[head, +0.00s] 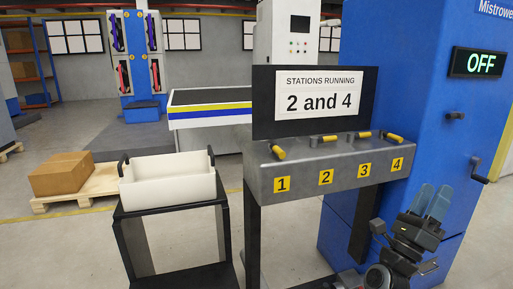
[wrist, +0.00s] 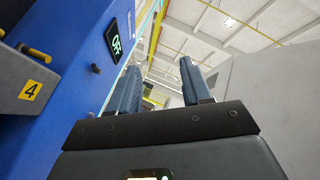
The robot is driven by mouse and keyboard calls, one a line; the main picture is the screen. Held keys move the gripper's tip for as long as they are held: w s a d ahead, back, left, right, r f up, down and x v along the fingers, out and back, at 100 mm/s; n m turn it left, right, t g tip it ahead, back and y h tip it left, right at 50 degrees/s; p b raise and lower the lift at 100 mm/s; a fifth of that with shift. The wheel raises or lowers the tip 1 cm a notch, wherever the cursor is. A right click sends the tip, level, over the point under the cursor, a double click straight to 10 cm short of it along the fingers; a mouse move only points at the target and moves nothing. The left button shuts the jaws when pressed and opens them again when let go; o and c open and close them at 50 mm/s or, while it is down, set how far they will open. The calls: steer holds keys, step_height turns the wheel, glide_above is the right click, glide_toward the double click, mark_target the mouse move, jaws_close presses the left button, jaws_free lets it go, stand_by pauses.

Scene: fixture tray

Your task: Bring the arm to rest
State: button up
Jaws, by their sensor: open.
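My gripper (head: 437,203) is at the lower right of the head view, in front of the blue machine (head: 406,95). Its two blue fingers point up and stand apart, with nothing between them. In the wrist view my gripper (wrist: 160,88) is also open and empty, and its fingers point toward the ceiling. My arm is folded low beside the grey station panel (head: 330,171), with part of it cut off by the bottom edge of the head view.
The panel has yellow-handled levers above labels 1 to 4. Its sign (head: 319,93) reads "STATIONS RUNNING 2 and 4". The display (head: 479,63) reads OFF. A white tray (head: 168,189) stands on a black stand at left.

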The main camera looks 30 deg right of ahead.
steer(key=s+a+f+n+t+y, duration=0.25)
steer(key=a+n+t+y, duration=0.45)
steer(key=n, duration=0.4)
steer(key=s+a+f+n+t+y+p, duration=0.1)
steer(key=s+a+f+n+t+y, duration=0.15)
steer(key=a+n+t+y, duration=0.65)
steer(key=s+a+f+n+t+y, duration=0.2)
steer(key=a+f+n+t+y, duration=0.3)
steer(key=n, duration=0.8)
steer(key=s+a+n+g+y+p, duration=0.1)
steer(key=s+a+n+g+y, duration=0.6)
steer(key=s+a+n, duration=0.4)
steer(key=s+a+g, duration=0.1)
steer(key=s+a, duration=0.3)
steer(key=shift+s+r, duration=0.3)
